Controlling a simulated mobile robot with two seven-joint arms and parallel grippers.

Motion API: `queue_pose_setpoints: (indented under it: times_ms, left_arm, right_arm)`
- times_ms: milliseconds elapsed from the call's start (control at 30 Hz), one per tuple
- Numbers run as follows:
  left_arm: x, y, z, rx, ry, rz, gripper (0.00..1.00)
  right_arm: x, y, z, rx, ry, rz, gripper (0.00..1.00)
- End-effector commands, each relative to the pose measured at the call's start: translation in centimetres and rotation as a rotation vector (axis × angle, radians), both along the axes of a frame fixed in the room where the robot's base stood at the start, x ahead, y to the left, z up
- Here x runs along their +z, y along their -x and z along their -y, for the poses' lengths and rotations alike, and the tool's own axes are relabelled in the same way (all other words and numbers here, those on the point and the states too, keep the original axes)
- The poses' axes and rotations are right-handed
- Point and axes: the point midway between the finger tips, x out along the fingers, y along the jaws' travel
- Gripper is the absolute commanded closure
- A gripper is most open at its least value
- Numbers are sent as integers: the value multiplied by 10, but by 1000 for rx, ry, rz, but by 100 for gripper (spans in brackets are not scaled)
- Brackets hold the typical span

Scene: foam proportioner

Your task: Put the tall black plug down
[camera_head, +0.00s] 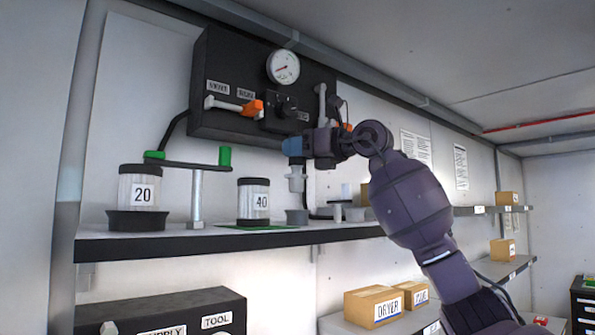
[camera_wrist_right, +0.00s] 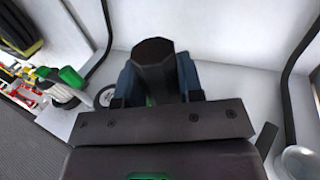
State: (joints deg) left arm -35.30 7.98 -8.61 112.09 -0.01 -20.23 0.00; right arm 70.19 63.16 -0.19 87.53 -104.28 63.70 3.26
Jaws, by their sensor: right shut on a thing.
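My right gripper (camera_head: 294,147) is raised above the shelf, in front of the wall below the black gauge box. In the right wrist view its two blue fingers (camera_wrist_right: 158,80) are shut on a tall black plug (camera_wrist_right: 153,58), which has an angular top and stands between them. In the head view I cannot clearly make out the plug. A pale, clear piece (camera_head: 297,178) shows just below the fingers; I cannot tell whether it is held or stands behind. My left gripper is not in view.
The shelf (camera_head: 180,245) carries a jar marked 20 (camera_head: 139,190), a jar marked 40 (camera_head: 253,200), a stand with green-ended bar (camera_head: 197,190) and a small grey cup (camera_head: 297,216). The black box (camera_head: 235,70) with gauge and levers hangs above. Boxes (camera_head: 374,306) sit on a lower shelf.

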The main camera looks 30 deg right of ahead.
Motion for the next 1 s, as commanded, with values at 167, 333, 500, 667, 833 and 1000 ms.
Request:
queue_pose_setpoints:
  times_ms: [167, 333, 500, 667, 833, 1000]
  left_arm:
    - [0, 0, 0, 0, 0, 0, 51]
    - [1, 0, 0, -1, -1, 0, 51]
    - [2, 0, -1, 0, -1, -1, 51]
    - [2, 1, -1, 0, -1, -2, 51]
    - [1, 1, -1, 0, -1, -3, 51]
    - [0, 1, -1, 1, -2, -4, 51]
  right_arm:
    - [-8, 0, 0, 0, 0, 1, 92]
    - [-25, -1, 0, 2, -1, -2, 92]
    - [-41, 0, 0, 1, -1, 0, 92]
    - [-44, 0, 0, 0, -1, 2, 92]
    - [-44, 0, 0, 0, -1, 2, 92]
    - [-46, 0, 0, 1, -1, 0, 58]
